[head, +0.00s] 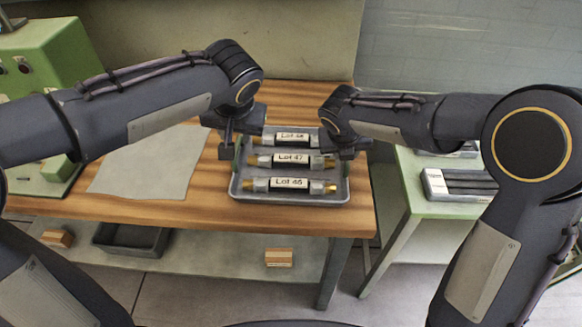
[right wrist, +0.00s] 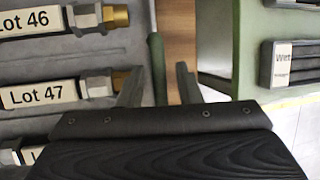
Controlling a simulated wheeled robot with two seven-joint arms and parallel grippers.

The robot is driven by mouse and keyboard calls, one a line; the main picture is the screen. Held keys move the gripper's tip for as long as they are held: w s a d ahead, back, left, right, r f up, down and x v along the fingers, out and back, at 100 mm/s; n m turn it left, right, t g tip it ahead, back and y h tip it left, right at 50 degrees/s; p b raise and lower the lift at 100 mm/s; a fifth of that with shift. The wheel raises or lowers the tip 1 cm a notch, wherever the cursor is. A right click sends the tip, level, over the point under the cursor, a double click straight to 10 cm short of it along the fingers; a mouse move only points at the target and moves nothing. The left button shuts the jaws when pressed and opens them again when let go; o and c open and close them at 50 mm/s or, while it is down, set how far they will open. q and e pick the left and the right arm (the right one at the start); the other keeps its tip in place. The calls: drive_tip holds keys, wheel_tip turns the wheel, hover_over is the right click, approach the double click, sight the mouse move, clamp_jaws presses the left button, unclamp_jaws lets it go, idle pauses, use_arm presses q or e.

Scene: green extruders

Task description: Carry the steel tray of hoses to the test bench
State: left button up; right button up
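The grey steel tray (head: 290,200) lies on the wooden table and holds three short hoses with brass ends. The far label reads Lot 46 in the right wrist view (right wrist: 30,20), the middle one Lot 47 (head: 291,160); the near hose's label (head: 290,183) is hard to read. My left gripper (head: 238,150) is at the tray's left side, its fingers apart around the green handle there. My right gripper (head: 344,152) is at the right side; in the right wrist view its open fingers (right wrist: 160,88) stand either side of the tray's green right handle (right wrist: 157,65), with gaps.
A pale green bench (head: 408,180), apparently the test bench, stands right of the table across a gap, with trays of dark parts (head: 458,185) on it. A grey sheet (head: 150,165) lies left of the tray. A green machine (head: 45,60) stands far left. A dark bin (head: 130,240) sits on the lower shelf.

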drive_tip(key=v, duration=1.2)
use_arm(q)
drive_tip(key=shift+s+r, duration=0.1)
